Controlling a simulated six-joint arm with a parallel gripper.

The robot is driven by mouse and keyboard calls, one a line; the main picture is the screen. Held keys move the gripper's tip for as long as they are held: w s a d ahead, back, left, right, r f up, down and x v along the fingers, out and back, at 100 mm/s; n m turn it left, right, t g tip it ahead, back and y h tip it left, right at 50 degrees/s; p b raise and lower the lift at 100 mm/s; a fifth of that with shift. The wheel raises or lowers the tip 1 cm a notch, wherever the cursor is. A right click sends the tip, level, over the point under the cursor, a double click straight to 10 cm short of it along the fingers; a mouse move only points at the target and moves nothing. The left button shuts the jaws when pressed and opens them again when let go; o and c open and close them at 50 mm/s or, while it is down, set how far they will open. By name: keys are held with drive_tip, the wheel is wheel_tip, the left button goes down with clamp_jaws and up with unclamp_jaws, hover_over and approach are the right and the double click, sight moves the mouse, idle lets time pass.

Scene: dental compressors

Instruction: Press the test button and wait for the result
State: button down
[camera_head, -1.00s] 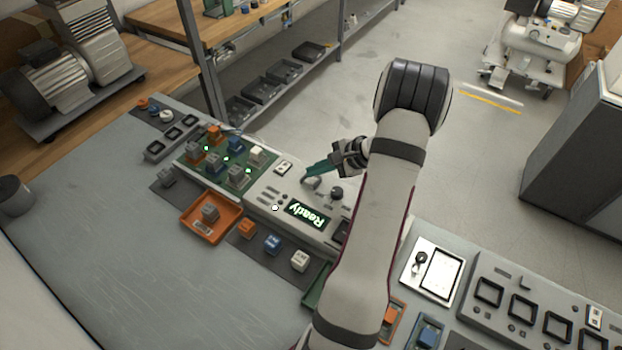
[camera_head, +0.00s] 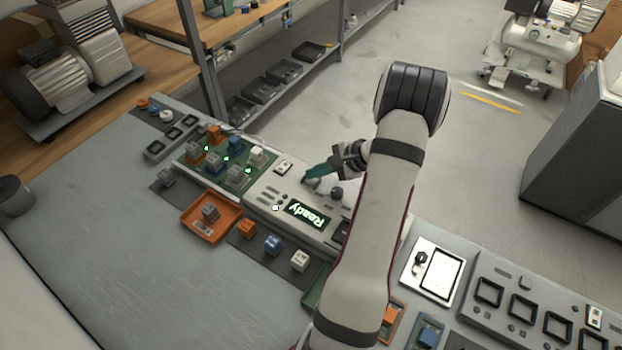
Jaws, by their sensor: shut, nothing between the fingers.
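The grey test panel (camera_head: 262,198) lies on the bench in the middle of the view. Its dark display (camera_head: 307,214) shows "Ready" in green letters. A small round white button (camera_head: 275,208) sits at the panel's front edge, left of the display. My gripper (camera_head: 308,177) is above the panel's rear part, behind the display, with its teal fingers pointing left and nothing held. The fingers look closed. I cannot tell whether the fingertips touch anything on the panel. Part of the panel's right side is hidden by my arm.
Left of the panel is a green board (camera_head: 212,157) with several coloured relay blocks and lit green lamps. An orange tray (camera_head: 187,223) holding a grey block lies in front. Several loose blocks sit nearby. The bench's left surface (camera_head: 120,240) is clear.

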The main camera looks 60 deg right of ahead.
sight(315, 181)
drive_tip(key=shift+f, duration=0.4)
idle(0.3)
drive_tip(key=shift+r, duration=0.9)
drive_tip(key=shift+r, duration=2.5)
